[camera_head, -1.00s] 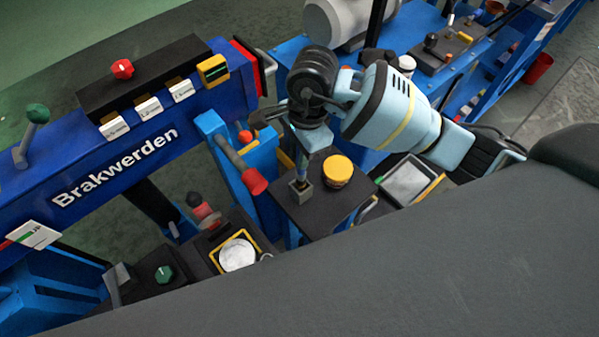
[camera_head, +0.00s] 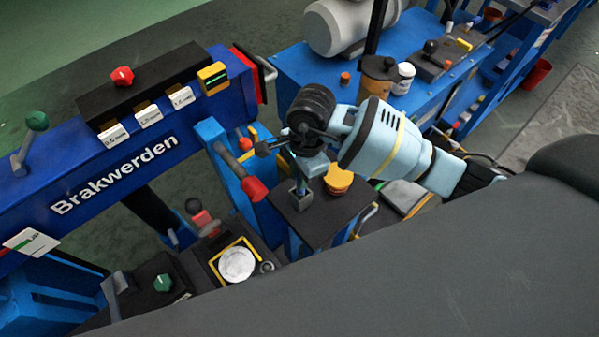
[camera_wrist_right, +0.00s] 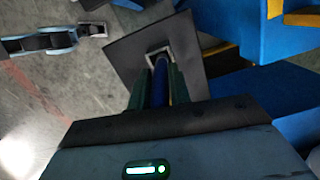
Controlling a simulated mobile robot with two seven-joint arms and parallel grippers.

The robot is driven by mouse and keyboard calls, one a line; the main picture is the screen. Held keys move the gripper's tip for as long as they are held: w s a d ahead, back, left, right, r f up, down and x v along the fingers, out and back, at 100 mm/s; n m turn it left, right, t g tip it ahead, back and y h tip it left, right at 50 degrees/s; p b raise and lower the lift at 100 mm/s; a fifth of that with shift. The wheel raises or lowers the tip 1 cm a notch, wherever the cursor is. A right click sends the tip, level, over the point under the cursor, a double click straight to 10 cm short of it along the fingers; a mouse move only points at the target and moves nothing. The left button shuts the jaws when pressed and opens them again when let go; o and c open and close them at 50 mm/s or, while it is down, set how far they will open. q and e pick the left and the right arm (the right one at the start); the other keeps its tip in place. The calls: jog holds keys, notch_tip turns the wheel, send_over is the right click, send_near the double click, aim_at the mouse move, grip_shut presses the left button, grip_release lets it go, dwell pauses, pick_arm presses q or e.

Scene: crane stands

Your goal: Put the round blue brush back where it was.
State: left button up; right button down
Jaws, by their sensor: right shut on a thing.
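My right gripper (camera_head: 301,172) points down over the small black-topped stand (camera_head: 325,224). It is shut on the round blue brush (camera_wrist_right: 161,80), whose blue shaft shows between the dark green fingers in the right wrist view. A small square grey metal holder (camera_head: 300,197) stands on the stand top directly under the gripper. It also shows in the right wrist view (camera_wrist_right: 152,53). The brush's lower end meets the holder's opening; how deep it sits inside is hidden.
A red-ended lever (camera_head: 254,188) is close on the left. The blue Brakwerden beam (camera_head: 115,178) is further left. A brown canister (camera_head: 377,76) stands on the blue bench behind.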

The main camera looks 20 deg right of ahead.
jog(key=shift+f, duration=0.2)
jog(key=c, duration=1.3)
grip_release()
jog(key=shift+r, duration=0.1)
notch_tip(320, 180, up, 12)
jog(key=d, duration=0.1)
jog(key=shift+d+p, duration=0.25)
jog(key=shift+p, duration=0.05)
jog(key=shift+w, duration=0.1)
